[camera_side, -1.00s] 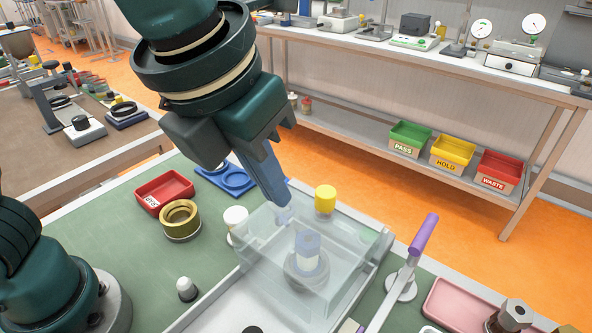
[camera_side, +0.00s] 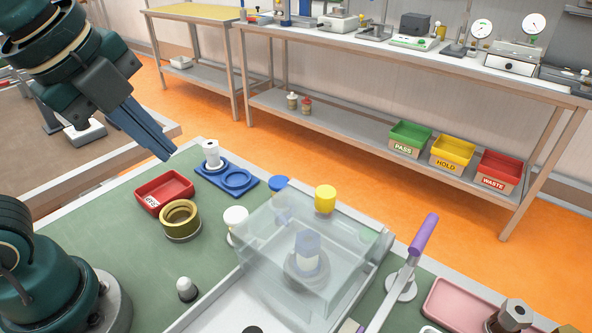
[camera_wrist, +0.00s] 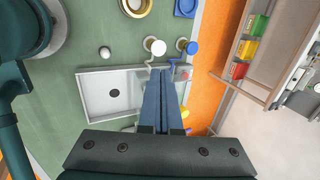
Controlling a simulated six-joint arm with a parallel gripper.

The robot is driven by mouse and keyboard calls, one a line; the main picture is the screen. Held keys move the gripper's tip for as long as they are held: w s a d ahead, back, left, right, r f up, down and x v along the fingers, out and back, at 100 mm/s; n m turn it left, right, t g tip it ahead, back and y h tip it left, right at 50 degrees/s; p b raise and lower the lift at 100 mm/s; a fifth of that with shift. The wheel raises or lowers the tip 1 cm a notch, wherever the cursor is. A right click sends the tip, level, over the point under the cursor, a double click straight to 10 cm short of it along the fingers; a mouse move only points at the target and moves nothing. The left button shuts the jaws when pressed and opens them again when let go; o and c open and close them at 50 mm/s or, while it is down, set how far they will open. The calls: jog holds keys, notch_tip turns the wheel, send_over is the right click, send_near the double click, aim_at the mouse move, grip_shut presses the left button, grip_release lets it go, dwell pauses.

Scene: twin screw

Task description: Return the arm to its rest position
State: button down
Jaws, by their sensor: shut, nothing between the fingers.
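My gripper (camera_side: 168,156) is at the upper left of the side view, raised above the far left edge of the green bench (camera_side: 130,215). Its long blue fingers are together with nothing between them. In the wrist view the fingers (camera_wrist: 164,72) lie side by side, pointing away over the bench. My gripper is apart from everything on the bench.
A clear cover (camera_side: 262,262) stands over a grey tray, with a purple-handled lever (camera_side: 423,236) beside it. A red bin (camera_side: 163,190), a brass ring (camera_side: 181,219), a blue holder (camera_side: 238,181) with a white cylinder, and yellow (camera_side: 325,199), blue (camera_side: 279,184) and white (camera_side: 236,217) caps stand nearby.

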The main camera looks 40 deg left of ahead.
notch_tip(320, 180, down, 6)
jog(key=s+n, duration=0.2)
jog(key=n, duration=1.5)
jog(key=shift+s+a+f+n+t, duration=0.15)
jog(key=shift+a+n+t, duration=0.15)
jog(key=shift+a+n, duration=0.15)
